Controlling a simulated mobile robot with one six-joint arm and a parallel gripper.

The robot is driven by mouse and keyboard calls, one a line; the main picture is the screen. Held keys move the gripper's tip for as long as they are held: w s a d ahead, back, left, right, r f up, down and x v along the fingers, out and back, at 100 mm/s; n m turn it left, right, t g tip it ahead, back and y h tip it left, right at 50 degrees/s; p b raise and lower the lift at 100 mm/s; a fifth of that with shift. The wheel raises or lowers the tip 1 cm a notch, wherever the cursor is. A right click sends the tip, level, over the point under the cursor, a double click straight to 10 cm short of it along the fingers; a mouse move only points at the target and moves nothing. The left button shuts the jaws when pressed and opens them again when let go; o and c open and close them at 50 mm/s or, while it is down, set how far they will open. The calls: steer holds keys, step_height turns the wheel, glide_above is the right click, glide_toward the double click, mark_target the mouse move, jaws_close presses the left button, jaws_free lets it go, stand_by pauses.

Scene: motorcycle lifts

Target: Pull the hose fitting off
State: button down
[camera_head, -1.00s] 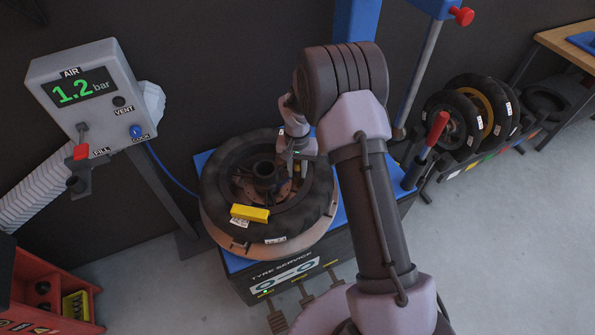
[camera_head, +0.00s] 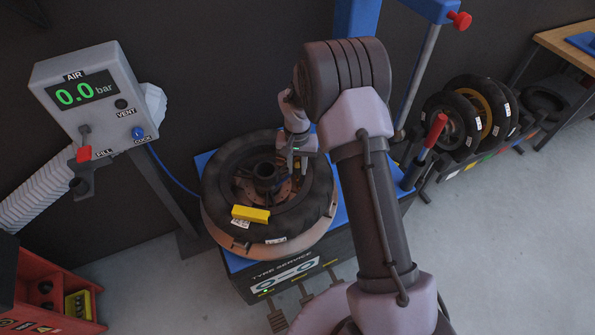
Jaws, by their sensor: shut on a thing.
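My gripper (camera_head: 297,165) is over the back right part of the wheel's rim, pointing down. It is shut on the hose fitting, which is too small and too covered by the jaws to make out clearly. I cannot tell how far it is from the valve. The wheel with its black tyre (camera_head: 222,170) lies flat on the tyre machine. The air station (camera_head: 72,70) at the left reads 0.0 bar.
A yellow block (camera_head: 251,214) rests on the tyre's front. A red-handled lever (camera_head: 434,131) stands right of the machine. Spare wheels (camera_head: 487,108) stand on a rack along the wall. A red tool cabinet (camera_head: 30,290) is at the lower left. The floor at right is clear.

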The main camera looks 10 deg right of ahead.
mark_target(297, 159)
steer(key=shift+r+p, duration=1.05)
steer(key=shift+r, duration=0.75)
steer(key=shift+s, duration=0.1)
